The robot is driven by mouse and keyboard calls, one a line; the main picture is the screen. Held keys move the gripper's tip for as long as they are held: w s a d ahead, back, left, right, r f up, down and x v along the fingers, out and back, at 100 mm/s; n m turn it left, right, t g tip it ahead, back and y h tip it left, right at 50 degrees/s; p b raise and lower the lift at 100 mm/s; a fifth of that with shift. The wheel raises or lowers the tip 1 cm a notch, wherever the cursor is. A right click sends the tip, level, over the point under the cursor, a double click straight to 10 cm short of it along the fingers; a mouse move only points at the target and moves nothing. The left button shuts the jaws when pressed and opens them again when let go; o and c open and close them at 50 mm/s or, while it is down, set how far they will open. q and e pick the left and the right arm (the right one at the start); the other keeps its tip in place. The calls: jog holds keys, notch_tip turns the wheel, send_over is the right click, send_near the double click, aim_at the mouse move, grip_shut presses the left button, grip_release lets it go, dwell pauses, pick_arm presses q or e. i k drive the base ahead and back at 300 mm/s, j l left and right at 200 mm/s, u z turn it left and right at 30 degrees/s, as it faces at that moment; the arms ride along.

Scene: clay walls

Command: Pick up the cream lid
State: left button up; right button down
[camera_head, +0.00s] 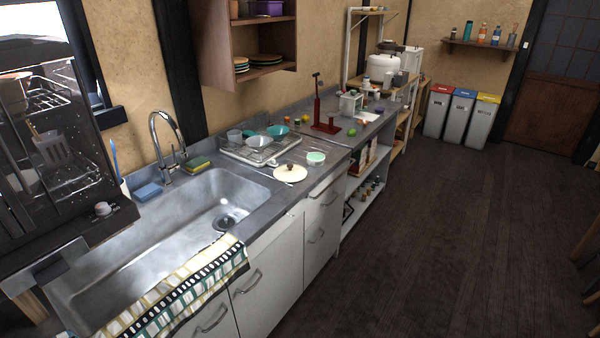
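The cream lid (290,173) lies flat on the grey counter, right of the sink and near the counter's front edge. It is a round disc with a small brown knob on top. A small mint-green round dish or lid (316,157) lies just behind it to the right. Neither my left nor my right gripper shows in this view.
A steel sink (170,225) with a tap (165,145) is at left, a patterned towel (190,290) over its front. A dish rack with bowls (258,150) stands behind the lid. A red stand (320,115) is farther along. The dark floor (440,230) at right is open.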

aim_at(287, 172)
jog(key=i+l+u, duration=0.1)
jog(key=i+l, duration=0.4)
jog(key=l, duration=0.15)
jog(key=i+l+u, duration=0.15)
jog(key=l, duration=0.2)
jog(key=i+l, duration=0.3)
jog(key=i+l+u, duration=0.15)
jog(key=l, duration=0.25)
jog(key=i+l+u, duration=0.1)
jog(key=i+l, duration=0.15)
jog(key=l, duration=0.15)
jog(key=i+l, duration=0.15)
jog(key=l, duration=0.25)
jog(key=i+u, duration=0.05)
